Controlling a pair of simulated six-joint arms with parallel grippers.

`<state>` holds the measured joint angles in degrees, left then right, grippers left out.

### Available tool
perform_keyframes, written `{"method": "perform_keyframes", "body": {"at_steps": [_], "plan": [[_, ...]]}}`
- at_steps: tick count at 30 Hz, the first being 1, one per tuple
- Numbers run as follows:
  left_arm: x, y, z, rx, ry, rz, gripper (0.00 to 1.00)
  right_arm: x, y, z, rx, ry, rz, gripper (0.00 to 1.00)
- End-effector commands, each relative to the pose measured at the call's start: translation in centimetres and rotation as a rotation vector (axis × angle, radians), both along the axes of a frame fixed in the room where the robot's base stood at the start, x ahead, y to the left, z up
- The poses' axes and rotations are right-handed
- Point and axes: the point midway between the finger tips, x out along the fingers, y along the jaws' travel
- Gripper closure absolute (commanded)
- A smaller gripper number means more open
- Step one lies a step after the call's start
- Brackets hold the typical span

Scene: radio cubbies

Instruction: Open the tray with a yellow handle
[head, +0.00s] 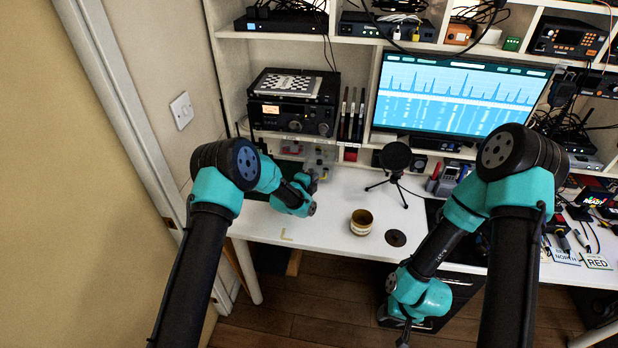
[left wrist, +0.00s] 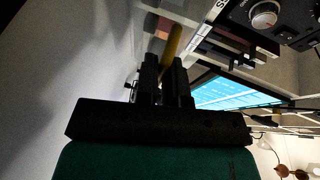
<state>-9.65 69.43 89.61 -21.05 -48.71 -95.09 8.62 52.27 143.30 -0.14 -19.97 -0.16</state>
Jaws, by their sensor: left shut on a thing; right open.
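My left gripper (head: 311,183) is at the clear plastic trays (head: 319,156) in the low cubby under the black radio. In the left wrist view its two fingers (left wrist: 167,68) are closed around the near end of a yellow handle (left wrist: 173,42). The tray behind that handle is mostly hidden by the gripper and is dim, so I cannot tell how far out it stands. My right gripper (head: 404,338) is open and low, in front of the desk at the bottom of the head view, apart from the trays.
A brown and white cup (head: 361,222) and a dark round disc (head: 396,238) stand on the white desk (head: 300,235). A microphone on a tripod (head: 395,160) is right of the trays. The wall is close on the left.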

Motion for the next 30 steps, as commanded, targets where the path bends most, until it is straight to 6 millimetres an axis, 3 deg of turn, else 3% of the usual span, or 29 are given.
{"method": "perform_keyframes", "body": {"at_steps": [1, 2, 3, 9, 20, 30], "plan": [[0.0, 0.0, 0.0, -0.001, 0.000, 0.001, 1.00, 0.0, 0.0, 0.0, 0.000, 0.000, 0.000, 0.53], [0.0, 0.0, 0.0, -0.001, 0.000, 0.001, 0.88, 0.0, 0.0, 0.0, 0.000, 0.000, 0.000, 0.53], [0.0, 0.0, 0.0, -0.001, 0.000, 0.001, 0.84, 0.0, 0.0, 0.0, 0.000, 0.000, 0.000, 0.53], [0.0, 0.0, 0.0, -0.001, 0.000, 0.001, 0.66, 0.0, 0.0, 0.0, 0.000, 0.000, 0.000, 0.53], [-0.3, 0.2, 0.1, 0.000, 0.000, 0.001, 0.66, 0.0, 0.0, 0.0, 0.000, 0.000, 0.000, 0.53], [-3.6, 2.4, 0.9, -0.001, 0.002, 0.002, 0.66, 0.0, 0.0, 0.0, 0.000, 0.000, 0.000, 0.53]]}}
